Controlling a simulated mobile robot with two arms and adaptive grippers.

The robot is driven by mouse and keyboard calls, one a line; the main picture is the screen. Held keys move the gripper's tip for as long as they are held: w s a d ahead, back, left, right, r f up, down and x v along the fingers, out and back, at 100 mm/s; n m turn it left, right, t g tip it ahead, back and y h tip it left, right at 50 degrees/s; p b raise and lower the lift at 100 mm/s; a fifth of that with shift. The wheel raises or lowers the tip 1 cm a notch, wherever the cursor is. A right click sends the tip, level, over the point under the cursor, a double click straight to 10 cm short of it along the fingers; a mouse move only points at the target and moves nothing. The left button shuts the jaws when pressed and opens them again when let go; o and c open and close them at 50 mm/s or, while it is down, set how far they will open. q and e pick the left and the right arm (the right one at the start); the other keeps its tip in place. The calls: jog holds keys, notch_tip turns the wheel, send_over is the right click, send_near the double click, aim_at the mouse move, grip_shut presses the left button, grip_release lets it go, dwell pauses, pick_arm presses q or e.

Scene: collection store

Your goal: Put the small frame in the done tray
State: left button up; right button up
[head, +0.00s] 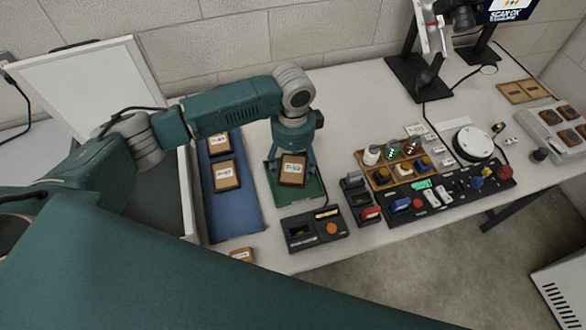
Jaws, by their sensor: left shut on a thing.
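The small frame (292,170), brown-edged with a pale label, is at my left gripper (292,155). The gripper points down and is shut on the frame, over the green tray (313,193). I cannot tell whether the frame touches the tray floor. A blue tray (236,217) to the left holds two other labelled brown frames, one at the back (218,143) and one in the middle (227,175). No readable sign shows which tray is the done tray. My right gripper is not in view.
A black device with an orange button (314,230) stands just in front of the green tray. A wooden compartment box (381,184) and a black panel of switches (440,197) are to the right. Another brown piece (242,254) lies at the table's front edge. The table behind the green tray is clear.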

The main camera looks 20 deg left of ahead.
aim_at(293, 167)
pick_arm(q)
notch_tip(293, 167, down, 3)
jog(key=shift+r, duration=0.1)
jog(key=shift+f, duration=0.45)
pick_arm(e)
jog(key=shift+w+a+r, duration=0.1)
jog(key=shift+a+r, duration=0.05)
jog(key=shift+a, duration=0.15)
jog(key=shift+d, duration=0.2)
pick_arm(q)
jog(key=o, duration=0.9)
jog(key=shift+f, duration=0.1)
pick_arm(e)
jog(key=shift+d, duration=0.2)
pick_arm(q)
notch_tip(293, 167, up, 11)
jog(key=shift+r+b, duration=0.1)
jog(key=shift+b, duration=0.65)
jog(key=shift+r, duration=0.55)
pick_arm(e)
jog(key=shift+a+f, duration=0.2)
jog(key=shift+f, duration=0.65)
